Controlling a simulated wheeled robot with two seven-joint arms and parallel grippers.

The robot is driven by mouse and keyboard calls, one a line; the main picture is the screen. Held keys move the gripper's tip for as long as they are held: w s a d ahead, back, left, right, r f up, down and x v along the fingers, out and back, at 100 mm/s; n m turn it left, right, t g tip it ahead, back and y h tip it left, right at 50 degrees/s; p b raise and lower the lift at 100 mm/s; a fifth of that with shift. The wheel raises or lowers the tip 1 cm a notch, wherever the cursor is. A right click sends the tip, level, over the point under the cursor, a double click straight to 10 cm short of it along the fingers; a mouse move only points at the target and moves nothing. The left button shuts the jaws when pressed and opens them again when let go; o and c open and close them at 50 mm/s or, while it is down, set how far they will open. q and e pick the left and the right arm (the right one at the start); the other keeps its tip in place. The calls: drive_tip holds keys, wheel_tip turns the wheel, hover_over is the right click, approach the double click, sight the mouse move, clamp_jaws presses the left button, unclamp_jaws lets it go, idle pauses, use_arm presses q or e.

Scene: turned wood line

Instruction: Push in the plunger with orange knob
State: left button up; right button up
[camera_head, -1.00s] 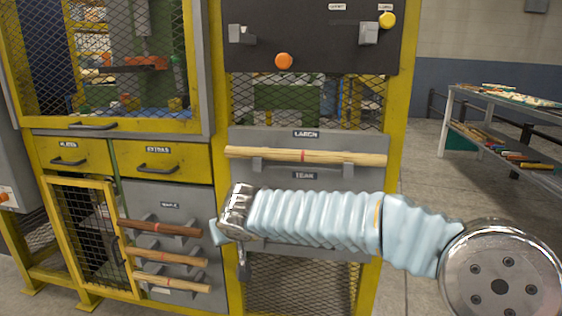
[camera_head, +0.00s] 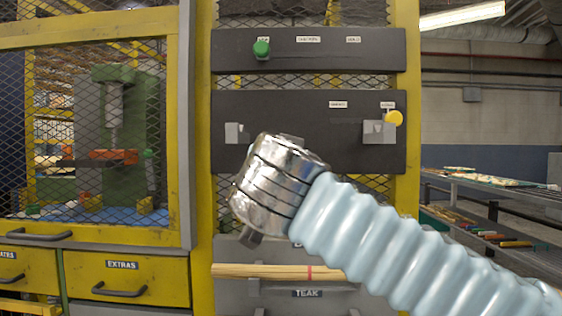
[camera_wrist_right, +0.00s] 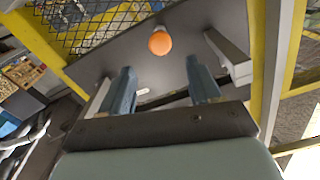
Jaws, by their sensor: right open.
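The orange knob (camera_wrist_right: 159,42) shows in the right wrist view, round, against a dark panel. In the head view it is hidden behind my right arm, on the dark panel (camera_head: 300,110) with the yellow knob (camera_head: 394,118). My right gripper (camera_wrist_right: 161,70) is open. Its two blue-grey fingers stand apart and empty, pointing toward the panel, with the knob between and beyond their tips. I see no contact with the knob. In the head view the gripper is hidden behind my silver wrist. My left gripper is not in view.
Grey brackets (camera_head: 379,132) stick out from the panel on both sides; one (camera_wrist_right: 229,57) is close to the right finger in the wrist view. A green knob (camera_head: 261,48) sits on the panel above. A wooden rod (camera_head: 235,271) lies across a rack below.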

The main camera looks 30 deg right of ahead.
drive_tip(key=p+x, duration=0.1)
drive_tip(key=x, duration=0.9)
drive_tip(key=shift+p, duration=0.35)
clamp_jaws()
